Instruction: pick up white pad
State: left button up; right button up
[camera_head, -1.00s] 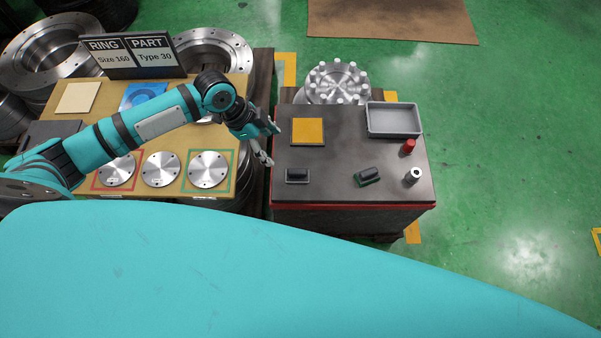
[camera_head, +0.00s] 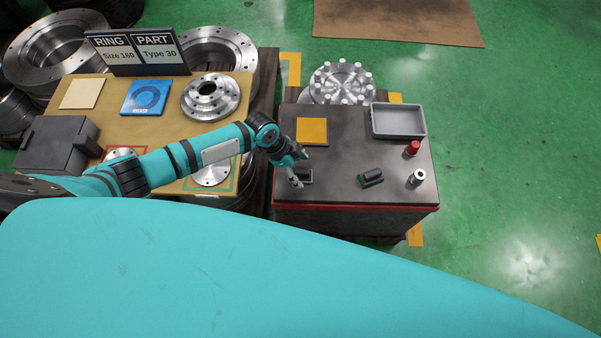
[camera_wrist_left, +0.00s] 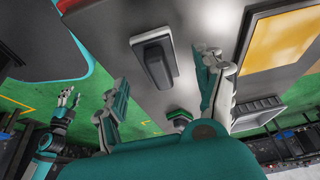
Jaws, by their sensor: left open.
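The white pad (camera_head: 81,94) is a flat cream-white square on the tan board at the far left in the head view, well away from my left gripper. My left gripper (camera_head: 293,171) is open above the near left corner of the dark table, over a small dark block on a grey base (camera_head: 304,175).
The dark table (camera_head: 340,188) also carries a yellow pad (camera_head: 311,131), a grey tray (camera_head: 397,121), a green-based block (camera_head: 371,177), a red cylinder (camera_head: 412,148) and a metal cylinder (camera_head: 416,178). A blue pad (camera_head: 146,97), metal flange (camera_head: 210,96) and sign (camera_head: 135,52) stand near the white pad.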

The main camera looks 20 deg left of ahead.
pick_arm(q)
jog(key=shift+x, duration=1.05)
jog(key=shift+a, duration=0.1)
jog(key=c, duration=1.3)
jog(key=shift+o, duration=0.2)
jog(key=shift+r, duration=0.1)
jog(key=shift+r, duration=0.5)
notch_tip(320, 180, up, 2)
jog(key=shift+w+r, duration=0.1)
jog(key=shift+r, duration=0.05)
jog(key=s+r, duration=0.1)
jog(key=s, duration=1.5)
jog(key=shift+d+r+p, duration=0.2)
jog(key=shift+r+p, duration=0.1)
jog(key=shift+p, duration=0.1)
